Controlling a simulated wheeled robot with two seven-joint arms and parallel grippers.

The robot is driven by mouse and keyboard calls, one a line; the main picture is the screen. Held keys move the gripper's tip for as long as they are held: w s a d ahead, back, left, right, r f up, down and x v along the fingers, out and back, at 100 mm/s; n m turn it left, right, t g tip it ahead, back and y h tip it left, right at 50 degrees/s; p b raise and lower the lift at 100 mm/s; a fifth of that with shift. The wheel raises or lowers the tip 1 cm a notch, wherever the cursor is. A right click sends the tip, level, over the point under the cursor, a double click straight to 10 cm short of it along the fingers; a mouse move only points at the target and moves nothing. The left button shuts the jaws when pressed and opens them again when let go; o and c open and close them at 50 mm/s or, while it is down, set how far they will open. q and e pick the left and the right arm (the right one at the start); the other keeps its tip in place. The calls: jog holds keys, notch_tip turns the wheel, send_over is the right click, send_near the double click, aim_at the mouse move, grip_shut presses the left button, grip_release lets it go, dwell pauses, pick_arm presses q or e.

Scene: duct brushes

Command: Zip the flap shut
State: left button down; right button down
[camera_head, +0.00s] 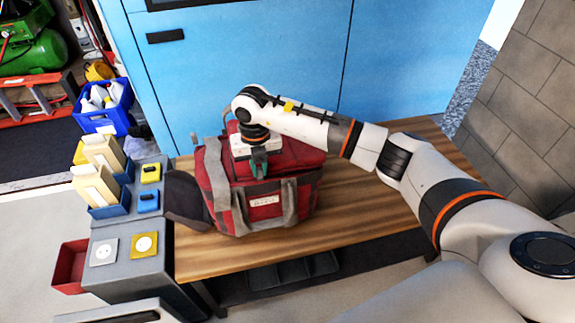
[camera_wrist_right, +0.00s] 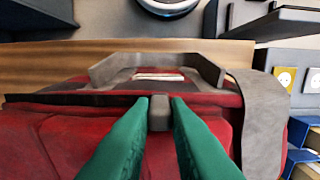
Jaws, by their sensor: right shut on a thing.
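A red bag (camera_head: 265,198) with grey straps stands on the wooden bench, and its red top flap (camera_head: 300,153) lies over the top. My right gripper (camera_head: 259,163) is above the bag's top, pointing down. In the right wrist view its green fingers (camera_wrist_right: 159,115) are shut on a small grey zip pull (camera_wrist_right: 159,110) at the dark seam along the flap's edge. The seam (camera_wrist_right: 60,98) runs across the bag, and I cannot tell how much of it is closed. My left gripper is not in view.
The wooden bench (camera_head: 375,215) has free room right of the bag. A dark rounded thing (camera_head: 187,200) sits against the bag's left side. Grey stands with sockets (camera_head: 104,251) and small boxes are farther left. A blue cabinet (camera_head: 250,62) stands behind.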

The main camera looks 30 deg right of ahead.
jog(key=a, duration=0.2)
jog(key=w+a+b, duration=0.1)
jog(key=a, duration=0.2)
jog(key=shift+w, duration=0.1)
jog(key=shift+w+a, duration=0.15)
jog(key=shift+a, duration=0.35)
jog(key=shift+r, duration=0.1)
jog(key=c, duration=1.4)
grip_release()
jog(key=shift+a, duration=0.15)
notch_tip(320, 180, up, 12)
jog(key=b, duration=0.3)
